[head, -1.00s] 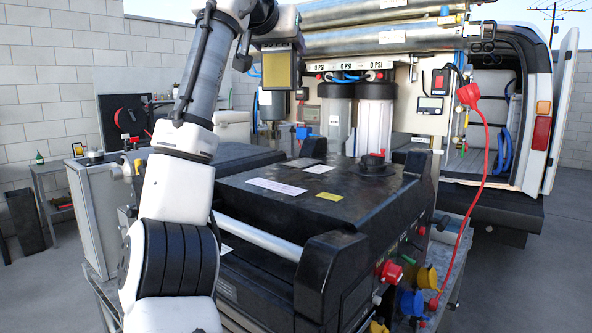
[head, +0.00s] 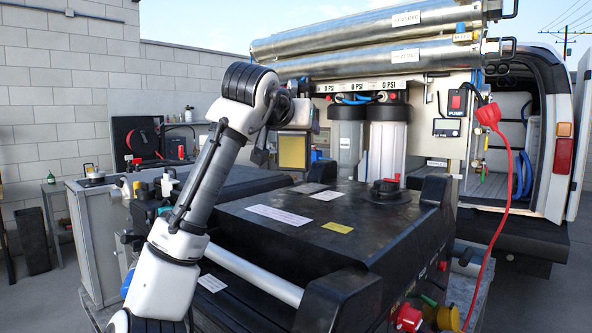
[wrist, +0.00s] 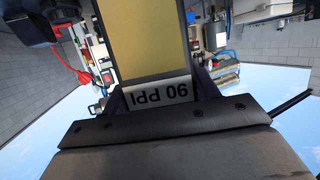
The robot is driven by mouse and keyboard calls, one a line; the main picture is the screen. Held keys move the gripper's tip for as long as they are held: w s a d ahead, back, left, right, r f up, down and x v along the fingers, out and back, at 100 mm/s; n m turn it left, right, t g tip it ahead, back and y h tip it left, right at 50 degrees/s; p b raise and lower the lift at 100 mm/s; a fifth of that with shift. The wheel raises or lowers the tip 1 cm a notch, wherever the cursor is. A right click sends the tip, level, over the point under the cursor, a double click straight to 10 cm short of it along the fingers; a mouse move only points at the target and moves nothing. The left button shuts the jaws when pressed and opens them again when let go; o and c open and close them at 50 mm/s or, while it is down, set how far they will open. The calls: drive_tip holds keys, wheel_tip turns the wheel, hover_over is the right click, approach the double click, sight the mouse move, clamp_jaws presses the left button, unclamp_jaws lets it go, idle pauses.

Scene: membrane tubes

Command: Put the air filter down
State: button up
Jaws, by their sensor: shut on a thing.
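The air filter (head: 293,152) is a flat panel with a yellow face and a dark frame. It hangs below my gripper (head: 297,122), above the far left part of the black case (head: 350,222). I cannot tell whether its lower edge touches the case. In the wrist view the filter (wrist: 150,40) fills the upper middle, with a white label reading "90 PPI" on its near edge. My gripper (wrist: 160,92) is shut on that edge, with a dark finger at each side of the label. The filter's far end is cut off in the wrist view.
A black knob (head: 388,190) rises from the case top, right of the filter. Two filter housings (head: 386,140) and long steel tubes (head: 370,50) stand behind. A red cable (head: 510,190) hangs at the right. The middle of the case top is bare apart from flat labels.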

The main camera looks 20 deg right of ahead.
sight(292, 162)
wheel_tip(292, 162, down, 8)
drive_tip(key=shift+r, duration=0.1)
idle(0.4)
drive_tip(key=o, duration=1)
drive_tip(key=shift+c, duration=0.2)
drive_tip(key=shift+r, duration=0.1)
drive_tip(key=b+v, duration=0.2)
drive_tip(key=v, duration=1)
drive_tip(key=shift+b, duration=0.35)
